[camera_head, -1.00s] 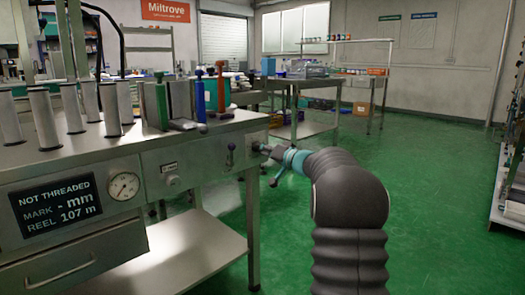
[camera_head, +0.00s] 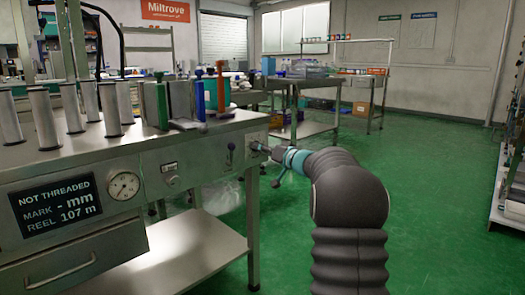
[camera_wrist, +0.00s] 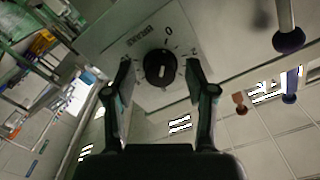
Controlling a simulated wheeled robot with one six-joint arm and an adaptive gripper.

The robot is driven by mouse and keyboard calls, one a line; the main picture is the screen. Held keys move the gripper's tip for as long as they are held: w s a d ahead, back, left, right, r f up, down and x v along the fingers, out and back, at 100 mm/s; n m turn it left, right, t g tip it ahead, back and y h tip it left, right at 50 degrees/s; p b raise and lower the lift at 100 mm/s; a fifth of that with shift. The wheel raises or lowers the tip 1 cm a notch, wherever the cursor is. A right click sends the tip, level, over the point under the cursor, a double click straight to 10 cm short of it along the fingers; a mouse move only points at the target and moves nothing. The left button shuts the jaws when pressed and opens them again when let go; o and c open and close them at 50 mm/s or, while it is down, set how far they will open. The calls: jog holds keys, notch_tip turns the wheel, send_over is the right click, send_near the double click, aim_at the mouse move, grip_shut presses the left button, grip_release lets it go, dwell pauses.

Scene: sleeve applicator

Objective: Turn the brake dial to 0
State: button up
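The brake dial (camera_wrist: 160,68) is a round black knob with a light mark on its face, set in a pale metal plate. Printed digits stand around it, with a 0 above and a 2 to the upper right; I cannot tell which one the mark points at. My gripper (camera_wrist: 160,74) is open in the wrist view, one finger on each side of the dial, with gaps between fingers and knob. In the head view my gripper (camera_head: 266,149) is at the right end of the applicator bench's front panel, and it largely hides the dial.
The applicator bench (camera_head: 205,152) carries metal rollers (camera_head: 46,118) and green, blue and red posts. A small purple-knobbed lever (camera_head: 231,150) stands left of the dial.

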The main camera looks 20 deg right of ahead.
jog(key=v, duration=1.2)
dwell(0.6)
